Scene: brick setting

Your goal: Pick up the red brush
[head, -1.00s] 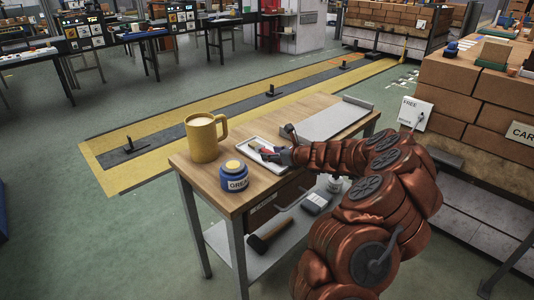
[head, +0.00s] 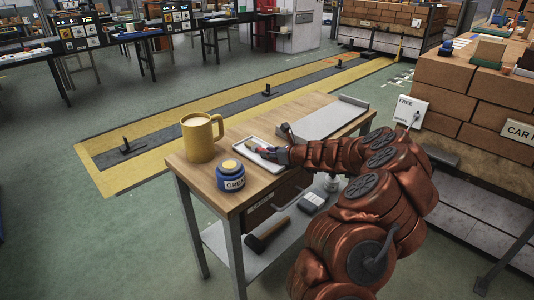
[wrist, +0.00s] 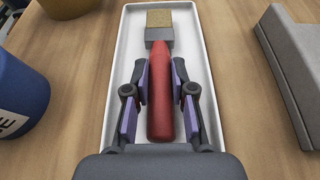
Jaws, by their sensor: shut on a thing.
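The red brush (wrist: 163,90) has a red handle, a grey ferrule and tan bristles pointing away from me. It lies lengthwise over the white tray (wrist: 122,40) in the wrist view. My gripper (wrist: 161,75) is shut on the handle, with one finger on each side of it. I cannot tell whether the brush touches the tray floor. In the head view, my gripper (head: 274,154) is low over the tray (head: 240,149) on the wooden table, and the brush is small and partly hidden there.
A yellow mug (head: 198,140) and a blue jar (head: 231,176) stand left of the tray. A grey box-like object (wrist: 292,65) is close on the right in the wrist view. A hammer (head: 268,235) lies on the lower shelf. Stacked bricks (head: 455,95) stand to the right.

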